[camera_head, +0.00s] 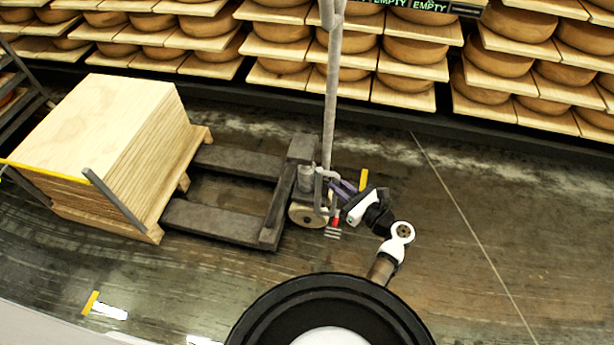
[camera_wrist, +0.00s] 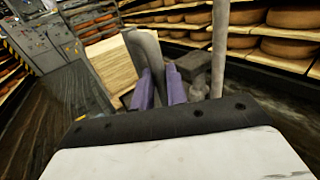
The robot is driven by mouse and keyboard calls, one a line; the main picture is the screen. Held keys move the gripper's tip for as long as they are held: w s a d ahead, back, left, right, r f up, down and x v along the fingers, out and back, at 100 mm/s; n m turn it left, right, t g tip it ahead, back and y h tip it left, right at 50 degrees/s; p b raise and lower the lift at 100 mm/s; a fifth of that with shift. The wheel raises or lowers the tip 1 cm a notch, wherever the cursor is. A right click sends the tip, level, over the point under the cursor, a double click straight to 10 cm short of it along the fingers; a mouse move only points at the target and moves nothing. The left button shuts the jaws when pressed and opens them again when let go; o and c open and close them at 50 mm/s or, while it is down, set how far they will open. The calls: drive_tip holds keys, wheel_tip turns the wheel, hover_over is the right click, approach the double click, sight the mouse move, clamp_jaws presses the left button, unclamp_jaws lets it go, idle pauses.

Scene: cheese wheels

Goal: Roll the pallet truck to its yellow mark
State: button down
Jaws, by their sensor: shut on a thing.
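The grey pallet truck (camera_head: 225,227) stands on the floor left of centre, its two forks pointing left and its tall pole (camera_head: 331,100) upright. My gripper (camera_head: 334,187), with purple fingers, is low at the truck's right end, shut on a grey part of the truck. In the wrist view the fingers (camera_wrist: 159,90) close around an upright grey piece (camera_wrist: 148,58); the exact contact is partly hidden. One yellow mark (camera_head: 363,180) lies on the floor just behind my gripper, and another (camera_head: 90,302) lies at the lower left. I cannot tell which one is the truck's.
A pallet of stacked pale boards (camera_head: 110,125) stands at the fork tips; I cannot tell whether the forks enter it. Shelves of cheese wheels (camera_head: 415,50) line the back, above a dark base edge. The floor to the right (camera_head: 500,215) is clear.

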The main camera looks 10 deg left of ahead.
drive_tip(key=d, duration=0.3)
drive_tip(key=w+d, duration=0.1)
drive_tip(key=d, duration=0.1)
drive_tip(key=shift+d+r+p, duration=0.1)
drive_tip(key=shift+d+p, duration=0.05)
drive_tip(key=shift+p, duration=0.15)
drive_tip(key=shift+s+a, duration=0.15)
drive_tip(key=shift+a, duration=0.15)
drive_tip(key=c, duration=1.8)
unclamp_jaws()
drive_tip(key=shift+d, duration=0.1)
drive_tip(key=b+v, duration=0.1)
drive_tip(key=v, duration=1.2)
drive_tip(key=shift+s+d, duration=0.1)
drive_tip(key=shift+d, duration=0.2)
